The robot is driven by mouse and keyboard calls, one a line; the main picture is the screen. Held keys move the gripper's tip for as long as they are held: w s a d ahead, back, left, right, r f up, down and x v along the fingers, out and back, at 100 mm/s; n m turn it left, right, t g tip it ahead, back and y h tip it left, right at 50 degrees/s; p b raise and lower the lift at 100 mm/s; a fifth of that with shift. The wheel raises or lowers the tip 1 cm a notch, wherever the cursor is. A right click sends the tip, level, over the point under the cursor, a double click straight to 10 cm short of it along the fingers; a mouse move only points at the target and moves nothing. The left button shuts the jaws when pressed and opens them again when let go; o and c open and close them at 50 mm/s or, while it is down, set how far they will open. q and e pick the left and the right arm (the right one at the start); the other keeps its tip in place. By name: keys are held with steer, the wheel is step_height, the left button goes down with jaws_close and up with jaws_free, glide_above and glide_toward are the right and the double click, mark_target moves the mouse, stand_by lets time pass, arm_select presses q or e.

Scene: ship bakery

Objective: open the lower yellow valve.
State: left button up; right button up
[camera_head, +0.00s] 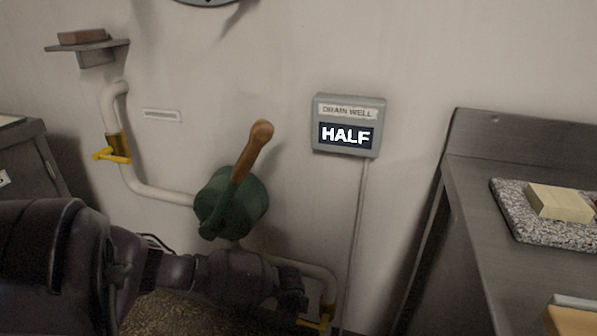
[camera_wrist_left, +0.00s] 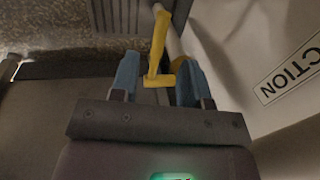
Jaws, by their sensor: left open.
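The lower yellow valve (camera_head: 318,322) sits on the white pipe near the bottom edge of the head view, partly hidden by my left arm. In the left wrist view its yellow handle (camera_wrist_left: 158,45) stands between the two blue fingers of my left gripper (camera_wrist_left: 158,78). The fingers are open, one on each side of the handle, with a gap visible at least on the left. Whether either finger touches it is unclear. The upper yellow valve (camera_head: 115,155) is on the same piping at the left, its handle sticking out sideways. My right gripper is not in view.
A green pump (camera_head: 230,205) with a brown handle (camera_head: 252,150) stands above my left forearm. A grey "DRAIN WELL" box (camera_head: 348,126) reads "HALF". A metal counter (camera_head: 465,205) bounds the right side. A small shelf (camera_head: 88,48) hangs at upper left.

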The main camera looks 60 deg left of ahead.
arm_select(q)
steer(key=f, duration=0.1)
steer(key=f+b, duration=0.1)
steer(key=f, duration=0.1)
steer(key=f+b, duration=0.1)
steer(key=f, duration=0.1)
steer(key=shift+w+a, duration=0.3)
jaws_close()
